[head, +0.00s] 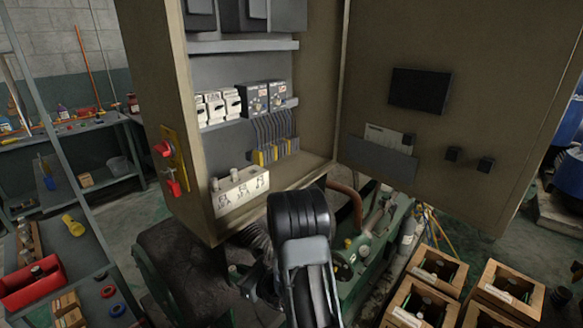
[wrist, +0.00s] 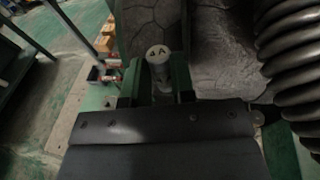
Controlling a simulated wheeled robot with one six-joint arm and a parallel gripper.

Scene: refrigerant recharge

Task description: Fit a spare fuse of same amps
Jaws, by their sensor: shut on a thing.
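My gripper (wrist: 157,82) is shut on a fuse (wrist: 158,54), a pale cylinder between its green fingers in the wrist view. The fuse's end cap faces the camera and bears a mark ending in "A"; the number is not clear. In the head view my gripper (head: 244,276) is low, below the open cabinet and partly hidden by my arm. The pale fuse holder (head: 242,192) sits at the cabinet's lower front edge, above my gripper and apart from it. Round caps show at its left and middle positions.
The cabinet door (head: 440,110) stands open at right. A red rotary switch (head: 163,149) is on the cabinet's left side. A corrugated hose (wrist: 290,75) is close at right in the wrist view. A red bin (head: 32,284) is on the left shelf; wooden crates (head: 432,268) stand at lower right.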

